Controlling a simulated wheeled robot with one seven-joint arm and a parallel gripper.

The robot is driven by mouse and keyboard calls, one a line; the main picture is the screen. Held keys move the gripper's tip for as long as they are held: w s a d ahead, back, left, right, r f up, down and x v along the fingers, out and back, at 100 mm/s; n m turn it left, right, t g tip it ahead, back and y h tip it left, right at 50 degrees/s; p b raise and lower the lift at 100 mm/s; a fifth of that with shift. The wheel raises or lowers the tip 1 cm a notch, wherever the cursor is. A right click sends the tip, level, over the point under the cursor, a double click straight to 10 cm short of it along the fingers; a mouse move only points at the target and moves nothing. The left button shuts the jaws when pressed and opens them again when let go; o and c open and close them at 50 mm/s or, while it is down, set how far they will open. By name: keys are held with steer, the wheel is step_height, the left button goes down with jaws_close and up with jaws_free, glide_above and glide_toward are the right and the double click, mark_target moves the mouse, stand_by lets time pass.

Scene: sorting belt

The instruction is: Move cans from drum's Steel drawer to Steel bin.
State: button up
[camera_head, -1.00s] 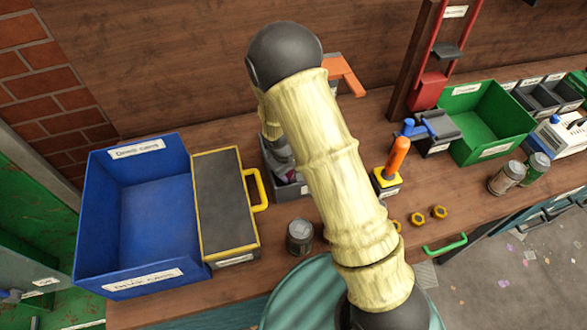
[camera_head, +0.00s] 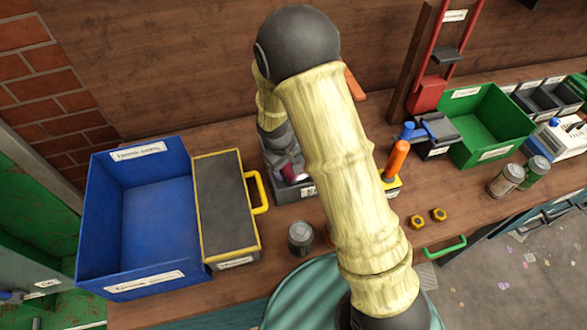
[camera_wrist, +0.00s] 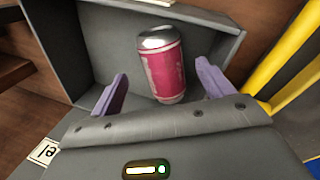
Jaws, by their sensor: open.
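A can with a pink label and silver top (camera_wrist: 162,65) lies in a grey open drawer (camera_wrist: 105,45) in the wrist view. The drawer's label, ending in "el", shows at the lower left. My gripper (camera_wrist: 162,80) is open, its purple fingers apart on either side of the can's lower part; I cannot tell whether they touch it. In the head view the grey drawer (camera_head: 307,191) is partly hidden by my arm, with a bit of the pink can (camera_head: 290,172) showing. I cannot tell which container is the Steel bin; the bin labels are blurred.
A blue bin (camera_head: 84,225) and a dark yellow-edged case (camera_head: 225,205) stand left of the drawer. A dark can (camera_head: 300,237) stands in front. A green bin (camera_head: 510,120), two more cans (camera_head: 506,180) and hex nuts (camera_head: 438,214) are to the right. My arm hides the middle.

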steer(key=v, duration=0.7)
steer(key=shift+r, duration=0.35)
steer(key=s+d+r+m+y, duration=0.1)
steer(key=s+d+r+m, duration=0.2)
steer(key=s+d, duration=0.3)
steer(key=s+d+r+m+t+y, duration=0.1)
steer(key=s+d+r+m, duration=0.2)
steer(key=s+d, duration=0.4)
steer(key=shift+s+r+m, duration=0.35)
steer(key=shift+r+m, duration=0.05)
steer(key=shift+r, duration=0.15)
steer(key=shift+w+p+v, duration=0.2)
steer(key=shift+p+v, duration=0.5)
steer(key=shift+v, duration=0.25)
